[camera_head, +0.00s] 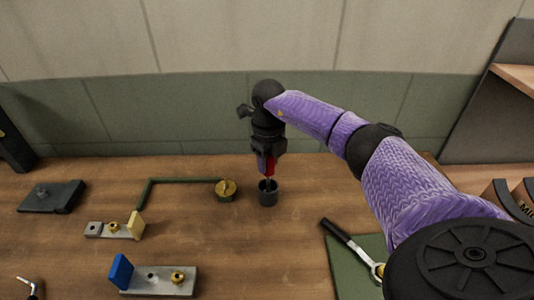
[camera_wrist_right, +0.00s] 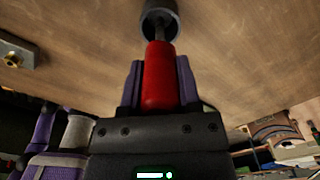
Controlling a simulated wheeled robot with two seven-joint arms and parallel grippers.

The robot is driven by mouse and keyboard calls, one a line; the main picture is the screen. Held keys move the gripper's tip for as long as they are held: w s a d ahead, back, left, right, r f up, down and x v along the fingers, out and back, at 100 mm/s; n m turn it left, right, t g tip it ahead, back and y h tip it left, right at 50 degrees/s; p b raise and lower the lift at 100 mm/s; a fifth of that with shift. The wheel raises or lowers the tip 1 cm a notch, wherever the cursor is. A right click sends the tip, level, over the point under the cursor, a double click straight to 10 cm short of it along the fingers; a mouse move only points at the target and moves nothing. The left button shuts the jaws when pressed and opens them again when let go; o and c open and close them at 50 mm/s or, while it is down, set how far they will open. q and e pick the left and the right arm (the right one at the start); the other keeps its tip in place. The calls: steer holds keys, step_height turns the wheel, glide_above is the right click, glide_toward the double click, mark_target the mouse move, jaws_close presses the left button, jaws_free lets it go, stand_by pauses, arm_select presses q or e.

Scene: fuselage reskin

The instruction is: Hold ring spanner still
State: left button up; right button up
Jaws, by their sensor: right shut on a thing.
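My right gripper (camera_head: 267,155) is shut on a red-handled tool (camera_head: 266,165), which points down with its thin shaft in the mouth of a dark cup (camera_head: 268,194). In the right wrist view the red handle (camera_wrist_right: 160,80) sits between the two fingers, and the shaft reaches the dark cup (camera_wrist_right: 160,16). A ring spanner (camera_head: 350,241) with a black grip and a shiny shaft lies at the lower right, partly over a green mat (camera_head: 345,270). Its ring end is near a yellow part, close to my right arm, which hides what lies beyond. My left gripper is not in view.
A brass round part (camera_head: 226,189) stands by a green angled rod (camera_head: 180,180). Brackets with a yellow end (camera_head: 115,229) and a blue end (camera_head: 158,279) lie at left. A dark flat block (camera_head: 51,196) is at far left. Bare wood lies between the brackets and the mat.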

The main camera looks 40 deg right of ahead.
steer(key=shift+r, duration=0.1)
jaws_close()
steer(key=shift+r+p, duration=0.3)
steer(key=shift+p, duration=0.05)
step_height(320, 180, up, 10)
steer(key=p, duration=0.9)
steer(key=shift+r, duration=0.2)
steer(key=shift+f, duration=0.1)
